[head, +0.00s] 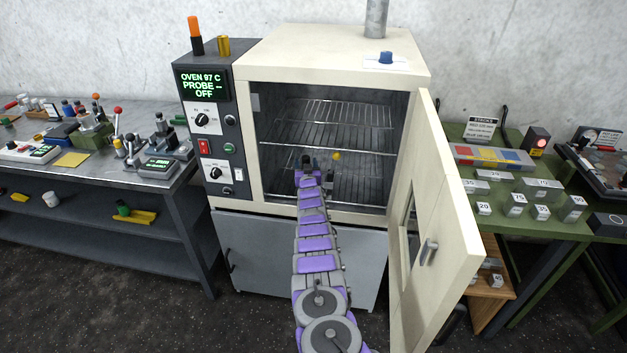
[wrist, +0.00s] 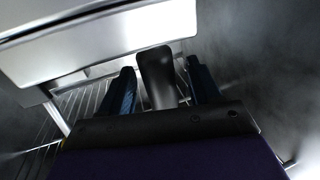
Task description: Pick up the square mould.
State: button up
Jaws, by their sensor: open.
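My purple-and-grey arm reaches through the open front of the oven, and my gripper (head: 307,163) is inside near the wire racks. In the wrist view the two dark fingers of my gripper (wrist: 162,78) stand apart. A dark rounded upright piece (wrist: 158,68) shows between them; I cannot tell whether it touches either finger. A large pale metal body with flat faces (wrist: 75,60) fills the upper left, close to the left finger. I cannot tell whether it is the square mould. No square mould is clearly seen in the head view, where my arm hides part of the lower rack.
The cream oven (head: 330,50) has wire racks (head: 345,115) and its door (head: 435,225) swung open at the right. A small yellow piece (head: 337,156) shows near my gripper. A grey bench (head: 85,115) stands left; a green table (head: 560,220) with several metal blocks stands right.

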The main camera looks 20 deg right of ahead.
grip_shut()
dwell(0.4)
jog(key=shift+r, duration=0.1)
dwell(0.8)
